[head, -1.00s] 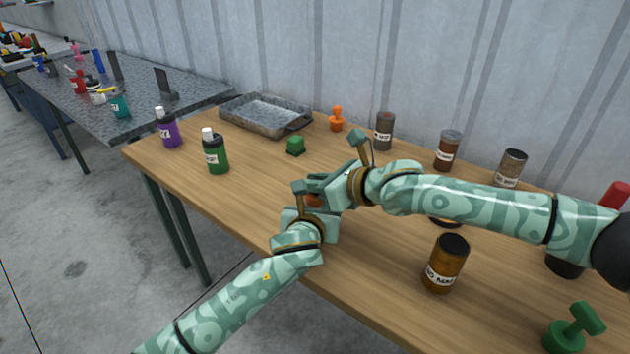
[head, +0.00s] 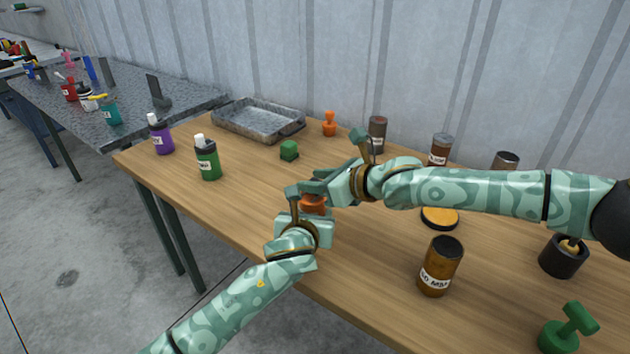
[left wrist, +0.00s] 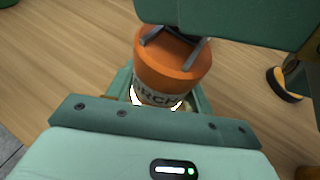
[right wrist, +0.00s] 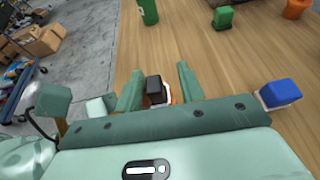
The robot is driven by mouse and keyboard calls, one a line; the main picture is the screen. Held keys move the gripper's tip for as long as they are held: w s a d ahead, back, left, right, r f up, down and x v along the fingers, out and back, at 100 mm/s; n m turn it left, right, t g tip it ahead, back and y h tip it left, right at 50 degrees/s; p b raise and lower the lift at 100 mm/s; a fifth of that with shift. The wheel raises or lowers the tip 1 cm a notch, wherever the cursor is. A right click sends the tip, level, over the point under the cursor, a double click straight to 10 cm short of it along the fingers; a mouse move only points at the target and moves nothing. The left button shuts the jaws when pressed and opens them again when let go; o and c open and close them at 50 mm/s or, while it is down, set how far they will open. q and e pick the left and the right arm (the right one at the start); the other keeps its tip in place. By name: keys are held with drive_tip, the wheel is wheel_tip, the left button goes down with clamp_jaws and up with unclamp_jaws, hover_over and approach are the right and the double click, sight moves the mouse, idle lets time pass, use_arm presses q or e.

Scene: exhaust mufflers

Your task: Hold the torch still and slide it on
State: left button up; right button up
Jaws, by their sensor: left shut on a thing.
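The torch (head: 314,203) is a short orange cylinder above the wooden table. In the left wrist view the torch (left wrist: 170,72) shows its lettered pale band. My left gripper (head: 306,214) is shut on it. In the right wrist view a small black block, seemingly the torch's slide switch (right wrist: 154,86), stands over a white and orange patch. My right gripper (right wrist: 160,88) is open, with a finger on each side of this block and visible gaps. In the head view my right gripper (head: 322,188) is right at the torch and partly hides it. Whether it touches the torch is unclear.
A green bottle (head: 207,160), a purple bottle (head: 160,136), a green block (head: 289,150) and a metal tray (head: 258,120) stand to the left. A brown jar (head: 440,267), a black pot (head: 562,257) and a green tool (head: 567,330) stand to the right. The table's front edge is close.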

drive_tip(key=shift+s, duration=0.1)
drive_tip(key=v, duration=1.2)
drive_tip(key=shift+f, duration=0.1)
use_arm(q)
drive_tip(key=o, duration=1.1)
